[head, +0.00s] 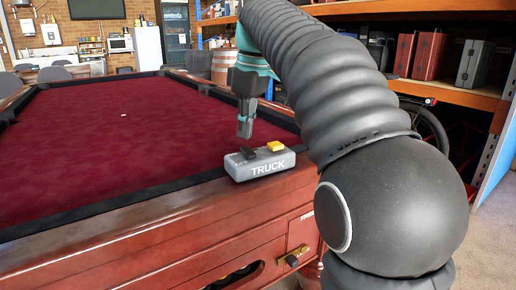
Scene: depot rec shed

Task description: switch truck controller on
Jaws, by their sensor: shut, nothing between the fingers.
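The truck controller (259,164) is a grey box with the word TRUCK on its front. It sits on the near right corner rail of the pool table. On its top are a black part (242,154) at the left and a yellow part (275,146) at the right. My gripper (244,130) points down just above and behind the controller's left part. Its fingers are shut and empty. A small gap seems to show between the fingertips and the black part, but I cannot tell the exact distance.
The pool table (110,130) has red cloth and a wooden frame. A small white thing (123,115) lies on the cloth. My arm covers much of the right side. Orange shelves (455,93) with cases stand behind it. A barrel (224,66) stands beyond the table.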

